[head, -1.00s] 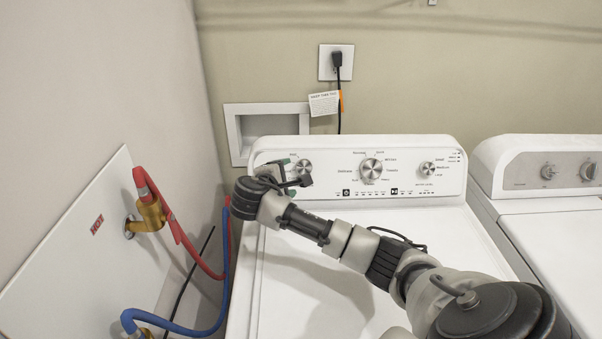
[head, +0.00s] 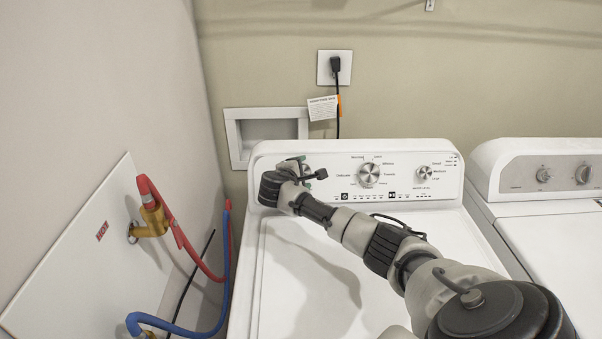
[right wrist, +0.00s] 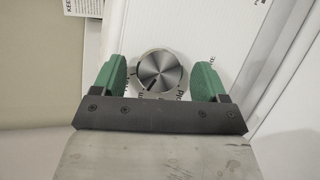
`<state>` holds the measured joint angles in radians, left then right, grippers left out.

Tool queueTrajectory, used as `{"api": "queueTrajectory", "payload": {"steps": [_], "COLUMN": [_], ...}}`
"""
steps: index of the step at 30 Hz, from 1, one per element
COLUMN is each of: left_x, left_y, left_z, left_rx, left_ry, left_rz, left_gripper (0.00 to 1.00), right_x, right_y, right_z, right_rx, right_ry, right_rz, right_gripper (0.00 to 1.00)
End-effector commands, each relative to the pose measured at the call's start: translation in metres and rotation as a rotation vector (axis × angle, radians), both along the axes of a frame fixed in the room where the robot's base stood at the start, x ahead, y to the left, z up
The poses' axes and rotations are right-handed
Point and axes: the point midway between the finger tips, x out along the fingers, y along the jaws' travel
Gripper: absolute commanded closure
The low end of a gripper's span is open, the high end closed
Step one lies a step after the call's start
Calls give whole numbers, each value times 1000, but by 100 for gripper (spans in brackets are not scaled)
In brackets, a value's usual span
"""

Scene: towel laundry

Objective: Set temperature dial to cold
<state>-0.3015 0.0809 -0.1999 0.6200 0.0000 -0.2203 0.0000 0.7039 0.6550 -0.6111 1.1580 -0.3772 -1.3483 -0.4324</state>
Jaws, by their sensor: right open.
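The left dial, a round silver knob (right wrist: 158,70) with a dark pointer line, sits on the washer's white control panel (head: 330,203). In the head view it is mostly hidden behind my right gripper (head: 303,166). In the right wrist view the green fingers of my right gripper (right wrist: 160,74) are open, one on each side of the knob, with a gap visible on both sides. The pointer line aims to the lower left in that view. My left gripper is not in view.
A large middle dial (head: 369,173) and a smaller right dial (head: 424,173) share the panel. A second white machine (head: 550,225) stands at the right. Red hose (head: 183,238) and blue hose (head: 226,262) run along the left wall. The washer lid is clear beneath my arm.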

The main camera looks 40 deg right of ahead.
Motion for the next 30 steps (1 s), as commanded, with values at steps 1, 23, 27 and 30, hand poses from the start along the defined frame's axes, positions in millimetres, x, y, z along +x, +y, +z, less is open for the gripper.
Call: {"api": "queueTrajectory", "payload": {"steps": [1, 23, 27, 30], "left_x": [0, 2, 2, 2], "left_y": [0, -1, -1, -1], "left_z": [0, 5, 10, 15], "left_rx": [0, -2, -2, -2], "left_ry": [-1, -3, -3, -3], "left_rz": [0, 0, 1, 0], "left_gripper": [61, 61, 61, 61], "right_x": [0, 0, -1, -2], "right_y": [0, 1, 0, 0], "right_z": [0, 0, 0, 0], "right_rx": [0, -34, -86, -138], "right_ry": [0, 31, 76, 120], "right_rz": [0, 22, 54, 87], "right_gripper": [26, 74, 74, 74]}}
